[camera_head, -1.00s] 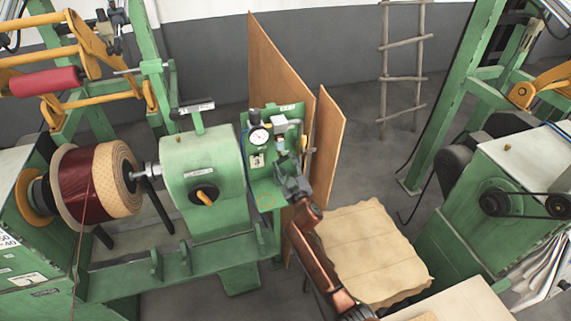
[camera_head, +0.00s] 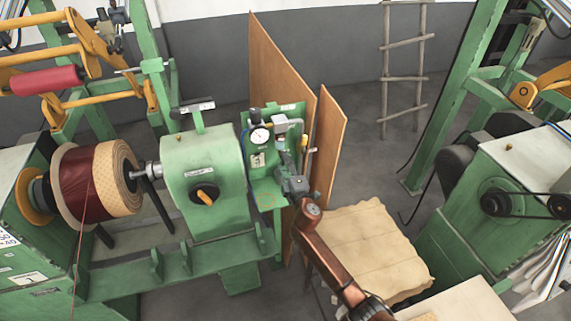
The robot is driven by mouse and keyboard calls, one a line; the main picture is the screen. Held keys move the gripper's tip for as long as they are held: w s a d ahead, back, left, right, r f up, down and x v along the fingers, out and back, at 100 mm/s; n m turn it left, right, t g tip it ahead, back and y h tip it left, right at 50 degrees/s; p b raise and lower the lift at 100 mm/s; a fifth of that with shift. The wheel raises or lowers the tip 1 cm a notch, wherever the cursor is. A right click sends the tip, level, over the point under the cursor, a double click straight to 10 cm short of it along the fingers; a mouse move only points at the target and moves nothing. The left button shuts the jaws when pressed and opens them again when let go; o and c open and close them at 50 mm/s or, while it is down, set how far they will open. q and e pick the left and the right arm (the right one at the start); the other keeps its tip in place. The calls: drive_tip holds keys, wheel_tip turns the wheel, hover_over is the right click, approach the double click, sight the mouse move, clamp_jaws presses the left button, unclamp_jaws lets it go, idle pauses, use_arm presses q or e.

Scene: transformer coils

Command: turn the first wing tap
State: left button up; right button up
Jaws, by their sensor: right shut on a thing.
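A small green panel (camera_head: 262,172) stands beside the grey-green machine head, with a round white dial gauge (camera_head: 259,136) and a grey block-like fitting (camera_head: 280,126) on it. My right gripper (camera_head: 283,168) is at the panel's right part, below the fitting and right of the gauge. It is shut on a small part there, which I take to be the wing tap. The fingers hide most of that part, so its angle cannot be read. My left gripper is not in view.
Tall brown boards (camera_head: 328,140) stand close behind and right of the panel. A machine head with a yellow-handled knob (camera_head: 204,195) and a wound coil (camera_head: 95,180) are to the left. A cloth-covered surface (camera_head: 375,250) lies below right. Open floor shows near the ladder (camera_head: 403,70).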

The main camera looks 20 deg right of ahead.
drive_tip(key=shift+n, duration=1)
drive_tip(key=o, duration=1.2)
drive_tip(key=shift+c, duration=0.2)
drive_tip(key=shift+s+f, duration=0.1)
drive_tip(key=s, duration=1.2)
drive_tip(key=shift+d, duration=0.15)
